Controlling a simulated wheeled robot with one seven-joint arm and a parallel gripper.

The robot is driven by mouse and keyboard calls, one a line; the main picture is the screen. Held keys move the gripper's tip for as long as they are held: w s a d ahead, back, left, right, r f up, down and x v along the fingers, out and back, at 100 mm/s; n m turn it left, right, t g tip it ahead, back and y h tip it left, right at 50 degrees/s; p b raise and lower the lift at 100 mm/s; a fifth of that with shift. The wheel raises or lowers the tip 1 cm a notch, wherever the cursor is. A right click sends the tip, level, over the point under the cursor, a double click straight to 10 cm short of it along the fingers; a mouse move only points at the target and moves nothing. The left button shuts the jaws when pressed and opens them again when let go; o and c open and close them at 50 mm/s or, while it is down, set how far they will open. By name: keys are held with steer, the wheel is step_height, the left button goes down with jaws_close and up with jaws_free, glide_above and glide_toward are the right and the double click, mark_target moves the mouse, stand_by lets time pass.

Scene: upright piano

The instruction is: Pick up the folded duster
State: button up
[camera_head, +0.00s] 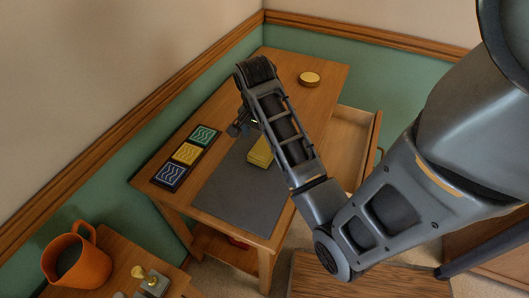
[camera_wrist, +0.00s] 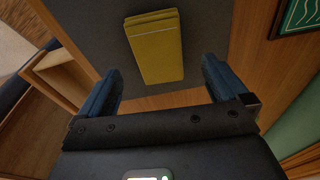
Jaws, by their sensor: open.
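The folded duster is a yellow, layered rectangle (camera_head: 261,152) lying flat on a dark grey mat (camera_head: 235,194) on the wooden table. It is partly hidden behind my arm in the head view. In the wrist view the duster (camera_wrist: 156,47) lies ahead of my gripper, near the mat's edge. My gripper (camera_wrist: 160,80) is open, with its two blue fingers to either side of the duster's near end line and nothing between them. In the head view my gripper (camera_head: 240,128) is small and mostly hidden by my wrist, above the table left of the duster.
A dark strip with three patterned tiles (camera_head: 187,154) lies left of the mat. A round yellow tin (camera_head: 309,79) stands at the table's back. An open drawer (camera_head: 352,135) juts from the right side. An orange mug (camera_head: 72,256) stands on a nearer surface.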

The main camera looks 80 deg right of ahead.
mark_target(264, 147)
steer(key=shift+s+d+f, duration=0.1)
steer(key=shift+f, duration=1)
steer(key=shift+s+d+f, duration=0.1)
steer(key=shift+f, duration=1)
steer(key=c, duration=1.1)
steer(key=shift+c, duration=0.2)
steer(key=shift+r, duration=0.5)
steer(key=r, duration=0.2)
steer(key=s+r, duration=0.1)
steer(key=shift+d+r, duration=0.3)
steer(key=shift+r, duration=0.05)
steer(key=s+d+r+p, duration=0.4)
steer(key=s+r, duration=0.2)
steer(key=s, duration=0.3)
steer(key=shift+s+d+r, duration=0.15)
steer(key=shift+s, duration=0.15)
